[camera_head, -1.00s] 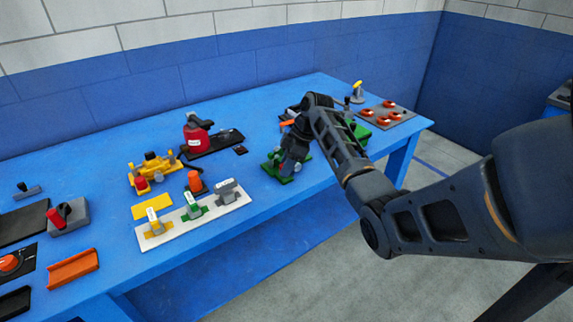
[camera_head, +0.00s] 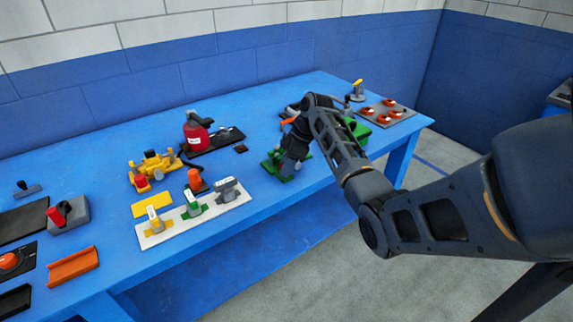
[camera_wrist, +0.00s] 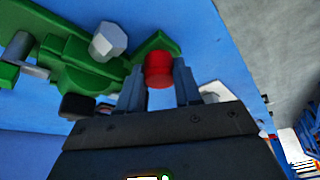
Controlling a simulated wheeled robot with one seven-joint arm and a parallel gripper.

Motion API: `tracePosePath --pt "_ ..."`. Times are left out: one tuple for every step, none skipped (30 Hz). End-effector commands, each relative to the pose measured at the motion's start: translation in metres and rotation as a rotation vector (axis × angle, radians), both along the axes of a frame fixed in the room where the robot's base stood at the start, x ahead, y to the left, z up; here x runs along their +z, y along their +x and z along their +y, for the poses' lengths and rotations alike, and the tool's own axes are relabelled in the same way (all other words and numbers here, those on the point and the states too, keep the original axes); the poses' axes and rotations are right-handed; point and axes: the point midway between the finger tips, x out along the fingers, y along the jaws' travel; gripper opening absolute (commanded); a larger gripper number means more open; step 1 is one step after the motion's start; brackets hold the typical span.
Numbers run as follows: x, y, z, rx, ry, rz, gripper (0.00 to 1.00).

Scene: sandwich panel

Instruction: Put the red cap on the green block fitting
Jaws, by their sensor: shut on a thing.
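The red cap (camera_wrist: 158,72) sits between the two fingers of my gripper (camera_wrist: 158,82) in the wrist view. My gripper is shut on it. The green block fitting (camera_wrist: 85,70) lies just beyond, with the cap in front of the end of one green arm. I cannot tell whether the cap touches that end. A pale hexagonal stub (camera_wrist: 108,41) stands out of the green body. In the head view the green block fitting (camera_head: 272,162) is on the blue table, partly hidden by my gripper (camera_head: 288,172). The held cap is hidden there.
The blue table (camera_head: 100,150) is clear in patches. To the left are a yellow fitting (camera_head: 152,166) and a white strip with valves (camera_head: 228,200). A red container (camera_head: 196,137) stands behind. A grey board with orange-red rings (camera_head: 400,117) is at the right end.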

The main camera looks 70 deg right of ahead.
Motion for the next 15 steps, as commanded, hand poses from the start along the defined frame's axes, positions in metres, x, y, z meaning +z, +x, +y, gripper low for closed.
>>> tracePosePath --pt "0.0002 -0.0001 0.0000 0.000 0.000 0.000 0.04" --pt "0.0002 -0.0001 0.0000 0.000 0.000 0.000 0.04" --pt "0.0002 -0.0001 0.0000 0.000 0.000 0.000 0.04" --pt "0.0002 -0.0001 0.0000 0.000 0.000 0.000 0.04" --pt "0.0002 -0.0001 0.0000 0.000 0.000 0.000 0.04" --pt "0.0002 -0.0001 0.0000 0.000 0.000 0.000 0.38" --pt "0.0002 -0.0001 0.0000 0.000 0.000 0.000 0.41" --pt "0.0001 -0.0002 -0.0001 0.000 0.000 0.000 0.43" --pt "0.0001 -0.0002 -0.0001 0.000 0.000 0.000 0.47" --pt "0.0001 -0.0002 -0.0001 0.000 0.000 0.000 0.50" --pt "0.0001 -0.0002 -0.0001 0.000 0.000 0.000 0.53" --pt "0.0001 -0.0002 -0.0001 0.000 0.000 0.000 0.57" --pt "0.0001 -0.0002 -0.0001 0.000 0.000 0.000 0.60" --pt "0.0001 -0.0002 -0.0001 0.000 0.000 0.000 0.63" --pt "0.0001 -0.0002 -0.0001 0.000 0.000 0.000 0.64"
